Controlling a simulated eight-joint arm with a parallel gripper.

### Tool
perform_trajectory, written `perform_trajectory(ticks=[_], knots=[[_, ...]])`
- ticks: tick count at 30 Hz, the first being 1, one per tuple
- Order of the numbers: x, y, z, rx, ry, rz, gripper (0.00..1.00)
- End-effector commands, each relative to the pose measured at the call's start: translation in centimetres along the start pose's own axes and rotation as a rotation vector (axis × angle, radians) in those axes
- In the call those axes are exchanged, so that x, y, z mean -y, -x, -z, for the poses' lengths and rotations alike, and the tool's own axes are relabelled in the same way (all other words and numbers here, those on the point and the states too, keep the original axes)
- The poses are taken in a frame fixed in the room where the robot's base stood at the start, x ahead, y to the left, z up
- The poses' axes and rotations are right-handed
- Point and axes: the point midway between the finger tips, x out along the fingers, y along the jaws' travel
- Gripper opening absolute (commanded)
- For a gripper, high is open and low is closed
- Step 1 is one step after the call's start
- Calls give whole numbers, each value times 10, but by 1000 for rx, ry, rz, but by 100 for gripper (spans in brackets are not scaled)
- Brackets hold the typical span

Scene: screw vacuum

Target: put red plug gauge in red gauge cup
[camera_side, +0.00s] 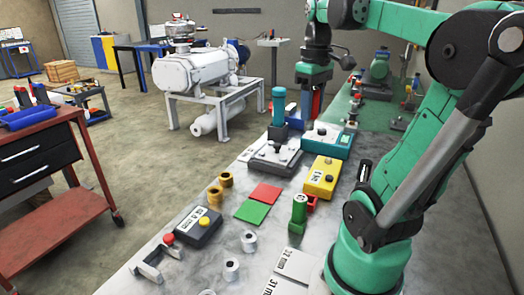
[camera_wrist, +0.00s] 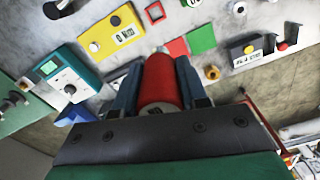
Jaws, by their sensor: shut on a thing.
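My gripper (camera_wrist: 160,88) is shut on the red plug gauge (camera_wrist: 160,78). In the wrist view its blue fingers stand on either side of the red cylinder. In the side view my gripper (camera_side: 308,98) is raised at the upper middle, beyond the teal box, with the red gauge (camera_side: 317,103) partly hidden at its fingers. A small red holder (camera_side: 311,204), perhaps the red gauge cup, stands on the table, partly hidden behind a green cylinder (camera_side: 299,212). My gripper is well away from it. I cannot see inside it.
A press-like fixture with a teal-topped post (camera_side: 279,108) stands near my gripper. A teal box (camera_side: 328,140) and a yellow box (camera_side: 322,177) lie between it and the red holder. Red (camera_side: 265,193) and green (camera_side: 252,211) flat squares lie left of the holder.

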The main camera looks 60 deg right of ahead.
Motion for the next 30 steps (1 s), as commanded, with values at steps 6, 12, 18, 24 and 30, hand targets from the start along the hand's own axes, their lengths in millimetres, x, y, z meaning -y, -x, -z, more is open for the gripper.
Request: perform_trajectory(ticks=[6,12,18,24,30], knots=[[-8,-10,-14,0,-21,0,0],[-8,-54,-14,0,-20,0,0],[-8,-96,-13,-1,-20,0,0],[-8,-133,-13,-1,-19,1,0],[-8,-156,-13,-1,-19,1,0]])
